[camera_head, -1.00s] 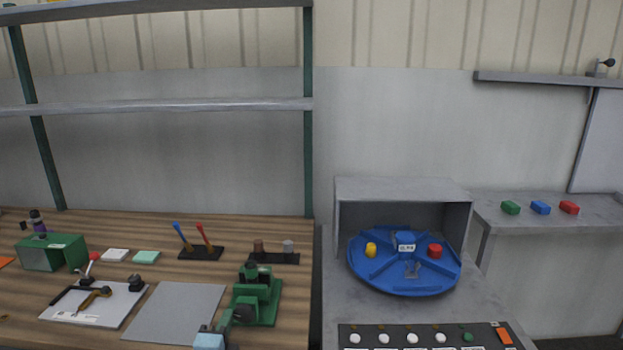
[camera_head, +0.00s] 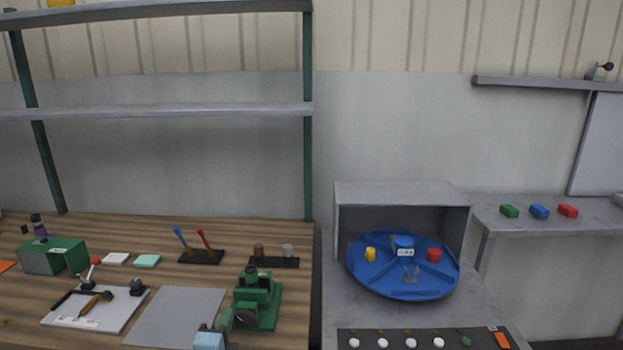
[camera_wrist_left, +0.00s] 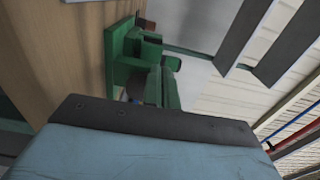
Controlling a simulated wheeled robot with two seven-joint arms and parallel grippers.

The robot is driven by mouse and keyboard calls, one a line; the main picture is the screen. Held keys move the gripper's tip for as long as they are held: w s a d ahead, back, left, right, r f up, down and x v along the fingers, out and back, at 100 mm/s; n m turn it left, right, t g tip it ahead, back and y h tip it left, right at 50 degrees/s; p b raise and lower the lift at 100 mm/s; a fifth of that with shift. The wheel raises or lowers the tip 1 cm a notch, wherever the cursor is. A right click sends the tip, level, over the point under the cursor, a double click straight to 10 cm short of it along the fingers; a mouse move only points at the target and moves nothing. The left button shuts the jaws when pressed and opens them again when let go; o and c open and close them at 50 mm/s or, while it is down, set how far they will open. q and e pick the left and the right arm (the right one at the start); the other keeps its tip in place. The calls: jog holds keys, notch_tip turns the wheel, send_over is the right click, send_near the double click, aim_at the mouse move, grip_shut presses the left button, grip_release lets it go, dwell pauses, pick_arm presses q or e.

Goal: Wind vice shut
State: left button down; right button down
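The green vice (camera_head: 257,297) stands on the wooden bench near its right front, with a dark round part (camera_head: 245,318) on its near side. I cannot make out its jaw gap. My left gripper (camera_head: 225,328), with a light blue body, is at the bottom edge of the head view, close to the near left side of the vice. In the left wrist view the light blue body and dark plate fill the foreground and the green vice (camera_wrist_left: 143,60) lies just beyond. My right gripper is not in view.
Left of the vice lie a grey mat (camera_head: 176,316) and a white board with tools (camera_head: 95,308). A black holder with two screwdrivers (camera_head: 201,257) stands behind. Right of the bench are a blue turntable (camera_head: 405,285) and a dark strip with knobs (camera_head: 400,335).

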pick_arm(q)
jog(key=s, duration=0.6)
jog(key=shift+a+p, duration=0.35)
